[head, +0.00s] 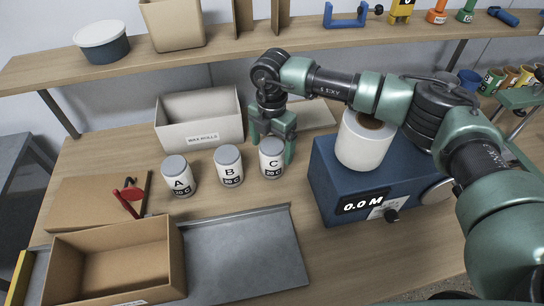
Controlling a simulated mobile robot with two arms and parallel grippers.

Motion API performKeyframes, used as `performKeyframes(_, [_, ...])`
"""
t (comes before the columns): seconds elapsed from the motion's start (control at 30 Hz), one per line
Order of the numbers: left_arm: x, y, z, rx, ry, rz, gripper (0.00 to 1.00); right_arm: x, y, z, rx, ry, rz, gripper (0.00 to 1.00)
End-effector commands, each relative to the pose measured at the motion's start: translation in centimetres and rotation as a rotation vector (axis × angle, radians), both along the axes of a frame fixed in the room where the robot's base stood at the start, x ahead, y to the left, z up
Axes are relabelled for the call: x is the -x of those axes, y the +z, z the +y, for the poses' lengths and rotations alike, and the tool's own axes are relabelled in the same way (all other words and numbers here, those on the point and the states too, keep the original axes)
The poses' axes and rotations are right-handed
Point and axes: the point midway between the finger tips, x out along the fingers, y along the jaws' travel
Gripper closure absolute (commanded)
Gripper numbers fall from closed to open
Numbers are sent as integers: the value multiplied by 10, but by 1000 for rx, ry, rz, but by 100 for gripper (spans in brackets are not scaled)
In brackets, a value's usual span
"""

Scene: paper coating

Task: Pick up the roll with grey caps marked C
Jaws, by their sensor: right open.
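The roll marked C (272,164) is a short white cylinder with a grey cap and a dark label band. It stands upright on the table, rightmost of three similar rolls. My right gripper (273,144) points down at roll C, with its green fingers open. One finger shows behind the roll's upper left and the other along its right side. I cannot tell whether either finger touches it. Roll B (229,171) and roll A (180,181) stand upright to its left. My left gripper is not in view.
A grey bin labelled wax rolls (187,139) stands behind the rolls. A blue machine (325,166) bearing a large white roll (362,146) is to the right. A cardboard box (62,272) and a grey plate (255,255) lie in front. A shelf (225,50) spans the back.

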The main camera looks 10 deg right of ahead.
Motion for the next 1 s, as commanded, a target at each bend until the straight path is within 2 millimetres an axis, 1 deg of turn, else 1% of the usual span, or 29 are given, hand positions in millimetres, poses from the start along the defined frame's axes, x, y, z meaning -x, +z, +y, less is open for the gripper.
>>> performKeyframes(0.03, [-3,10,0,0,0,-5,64,1,-4,-1,1,-1,3,12])
performKeyframes(0.1, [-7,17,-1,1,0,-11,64,0,-15,-1,1,1,4,12])
performKeyframes(0.2, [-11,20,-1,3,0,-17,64,0,-31,-1,0,1,3,12])
performKeyframes(0.3, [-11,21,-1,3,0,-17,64,-1,-40,-1,-1,1,1,12])
performKeyframes(0.53, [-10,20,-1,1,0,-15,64,-1,-42,-1,-1,2,0,12])
performKeyframes(0.57, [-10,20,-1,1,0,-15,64,-1,-42,-1,-1,2,0,17])
performKeyframes(0.6, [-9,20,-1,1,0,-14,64,-1,-42,-1,-1,2,0,28])
performKeyframes(0.67, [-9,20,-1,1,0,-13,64,-1,-42,-1,-1,2,0,45])
performKeyframes(0.7, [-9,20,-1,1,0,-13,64,-1,-42,-1,-1,2,0,56])
performKeyframes(0.77, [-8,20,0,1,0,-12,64,-1,-42,-1,-1,2,0,73])
performKeyframes(0.8, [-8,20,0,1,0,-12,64,-1,-42,-1,-1,2,0,84])
performKeyframes(1.0, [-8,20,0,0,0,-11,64,-1,-41,0,-2,2,-1,85])
